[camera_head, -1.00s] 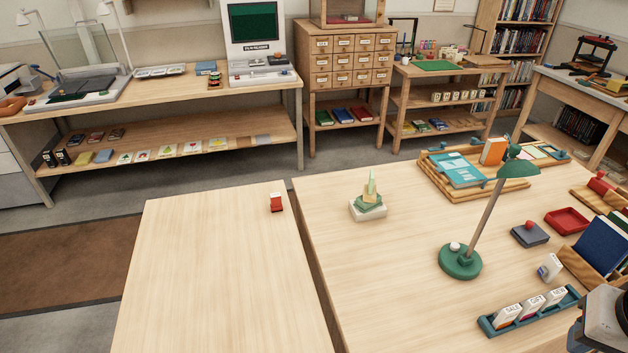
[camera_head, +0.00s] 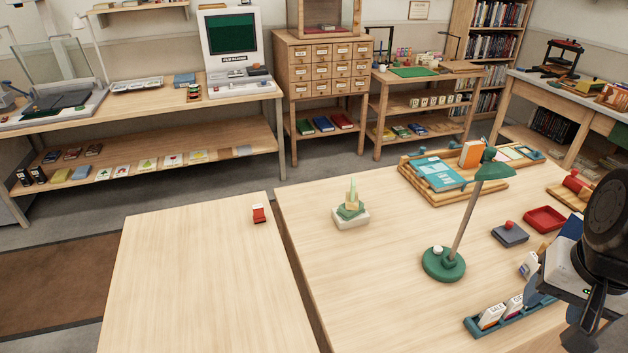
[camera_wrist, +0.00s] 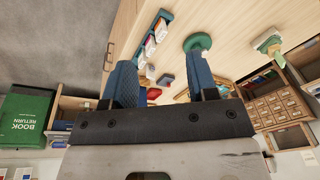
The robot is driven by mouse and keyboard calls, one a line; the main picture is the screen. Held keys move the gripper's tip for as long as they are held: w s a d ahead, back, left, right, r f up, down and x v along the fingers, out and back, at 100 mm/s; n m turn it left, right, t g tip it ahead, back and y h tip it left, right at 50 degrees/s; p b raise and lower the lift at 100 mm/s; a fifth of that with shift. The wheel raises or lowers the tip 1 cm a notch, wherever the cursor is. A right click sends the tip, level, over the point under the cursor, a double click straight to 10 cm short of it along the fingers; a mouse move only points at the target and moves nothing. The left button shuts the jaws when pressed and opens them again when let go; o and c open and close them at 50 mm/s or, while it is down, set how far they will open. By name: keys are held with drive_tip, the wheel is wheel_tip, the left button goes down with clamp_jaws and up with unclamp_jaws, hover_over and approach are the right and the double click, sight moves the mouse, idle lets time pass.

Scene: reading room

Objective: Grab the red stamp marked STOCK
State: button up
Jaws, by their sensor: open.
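No lettering reading STOCK is legible. A dark grey block with a red knob (camera_head: 510,233) sits on the right table. A teal rack (camera_head: 510,318) holds white blocks with lettering and coloured lower parts; one more white block (camera_head: 529,265) is beside it, partly hidden by my arm. My gripper (camera_wrist: 162,68) is open and empty in the wrist view, its two blue fingers apart, with the rack (camera_wrist: 151,50) beyond them. In the head view, my arm enters at the right edge.
A green lamp (camera_head: 443,264) stands near the rack. A red tray (camera_head: 545,219) lies right of the knobbed block. A white-and-green stacked ornament (camera_head: 350,215) is on the right table's left part. The left table (camera_head: 200,290) is mostly clear. A gap separates the tables.

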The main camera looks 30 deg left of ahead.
drive_tip(key=w+a+f+m+g+y, duration=0.2)
drive_tip(key=w+a+g+y, duration=0.1)
drive_tip(key=w+a, duration=1.05)
drive_tip(key=w+a+f+m+g+y, duration=0.2)
drive_tip(key=w+a+f+g, duration=0.1)
drive_tip(key=w+a, duration=1.05)
drive_tip(key=m+g+y, duration=0.3)
drive_tip(key=m+g, duration=0.1)
drive_tip(key=g, duration=0.2)
approach(256, 206)
drive_tip(key=s+a+f, duration=0.1)
drive_tip(key=s+f, duration=0.1)
drive_tip(key=shift+w+r, duration=0.1)
drive_tip(key=shift+r, duration=0.1)
drive_tip(key=shift+x, duration=1.3)
drive_tip(key=shift+a, duration=0.1)
drive_tip(key=shift+x, duration=2.55)
